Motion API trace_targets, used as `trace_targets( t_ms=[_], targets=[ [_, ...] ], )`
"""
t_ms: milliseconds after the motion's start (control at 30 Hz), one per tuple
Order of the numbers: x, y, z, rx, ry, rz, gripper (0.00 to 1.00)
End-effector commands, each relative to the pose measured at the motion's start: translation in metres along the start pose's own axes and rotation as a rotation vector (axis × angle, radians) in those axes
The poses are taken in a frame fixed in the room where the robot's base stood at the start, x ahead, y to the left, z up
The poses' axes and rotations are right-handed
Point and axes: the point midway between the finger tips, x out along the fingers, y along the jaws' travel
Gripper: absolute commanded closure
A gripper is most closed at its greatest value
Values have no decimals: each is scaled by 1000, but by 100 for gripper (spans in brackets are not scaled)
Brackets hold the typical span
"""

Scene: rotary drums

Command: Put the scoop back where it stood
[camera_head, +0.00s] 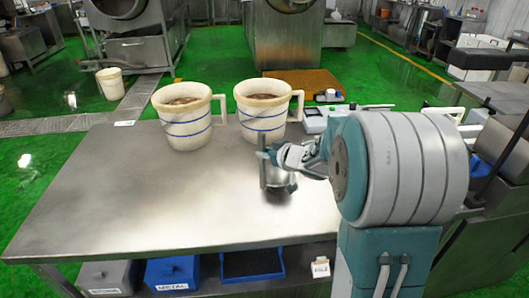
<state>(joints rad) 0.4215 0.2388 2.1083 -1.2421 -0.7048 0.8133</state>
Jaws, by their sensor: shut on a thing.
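My gripper (272,157) is over the right half of the steel table (130,195), in front of the right-hand bucket. It is shut on the scoop (281,179), a grey metal vessel that shows just below the fingers. The gripper and wrist hide part of the scoop, including its handle. The scoop is close to the table top; I cannot tell whether it touches it.
Two white buckets with blue stripes, the left one (185,122) and the right one (263,116), stand at the table's back edge. A small device (315,120) stands right of them. Bins (172,272) sit under the table. The table's left and front are clear.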

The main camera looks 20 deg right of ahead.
Motion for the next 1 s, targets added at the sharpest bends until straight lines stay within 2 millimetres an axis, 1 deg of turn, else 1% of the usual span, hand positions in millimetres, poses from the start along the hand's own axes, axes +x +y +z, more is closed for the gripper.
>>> trace_targets(
  t_ms=[167, 200, 267, 300, 567, 633, 667, 1000],
  targets=[
    [1, 0, 3, 0, 0, -1, 100],
    [1, 0, 3, 0, 0, -1, 69],
    [1, 0, 3, 0, 0, -1, 43],
    [1, 0, 3, 0, 0, -1, 38],
    [1, 0, 3, 0, 0, 0, 38],
    [1, 0, 3, 0, -1, -1, 11],
    [1, 0, 3, 0, -1, -1, 0],
    [1, 0, 3, 0, 0, -1, 0]
  ],
)
